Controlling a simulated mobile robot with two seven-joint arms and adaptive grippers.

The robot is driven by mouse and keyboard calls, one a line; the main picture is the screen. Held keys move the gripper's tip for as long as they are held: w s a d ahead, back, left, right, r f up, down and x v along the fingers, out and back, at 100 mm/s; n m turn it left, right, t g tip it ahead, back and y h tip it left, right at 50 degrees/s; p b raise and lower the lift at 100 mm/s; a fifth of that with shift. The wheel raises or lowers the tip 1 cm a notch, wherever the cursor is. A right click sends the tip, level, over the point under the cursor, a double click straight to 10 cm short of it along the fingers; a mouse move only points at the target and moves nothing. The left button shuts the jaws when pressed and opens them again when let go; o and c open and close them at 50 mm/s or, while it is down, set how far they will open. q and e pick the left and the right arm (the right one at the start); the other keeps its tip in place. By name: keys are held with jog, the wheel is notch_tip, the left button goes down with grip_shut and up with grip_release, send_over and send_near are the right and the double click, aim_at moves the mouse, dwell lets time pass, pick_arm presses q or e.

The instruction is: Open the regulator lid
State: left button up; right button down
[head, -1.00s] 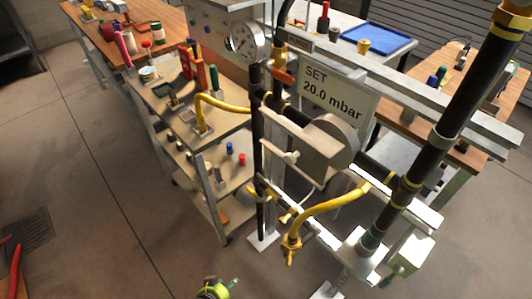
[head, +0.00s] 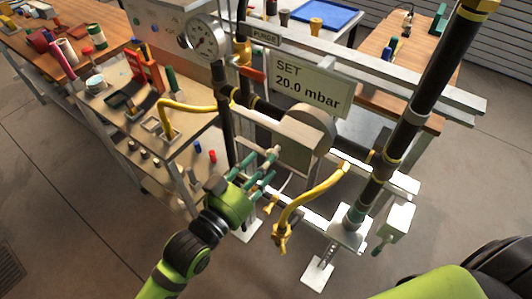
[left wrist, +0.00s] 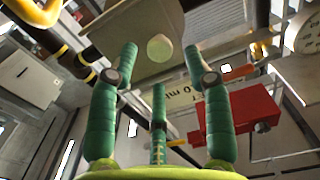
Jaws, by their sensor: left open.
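The regulator (head: 308,127) is a grey round body with a flat box-like front, mounted on the pipe frame below the "SET 20.0 mbar" sign (head: 312,87). Its lid (head: 292,150) looks closed, a flat grey plate. In the left wrist view the plate (left wrist: 118,32) carries a pale round knob (left wrist: 160,47). My left gripper (head: 268,165) is in front of the lid with its green fingers spread. In the left wrist view the open fingers (left wrist: 160,62) point at the knob, which appears between the tips; contact cannot be told. My right gripper is not in view.
A yellow hose (head: 312,197) curves just right of my left gripper. A dark pipe (head: 408,128) slants up at the right. A pressure gauge (head: 207,37) and a shelf cart (head: 130,105) stand left. A red block (left wrist: 240,118) shows beside the fingers in the wrist view.

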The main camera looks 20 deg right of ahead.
aim_at(287, 158)
pick_arm(q)
jog(key=x, duration=0.3)
jog(key=shift+w, duration=0.2)
grip_shut()
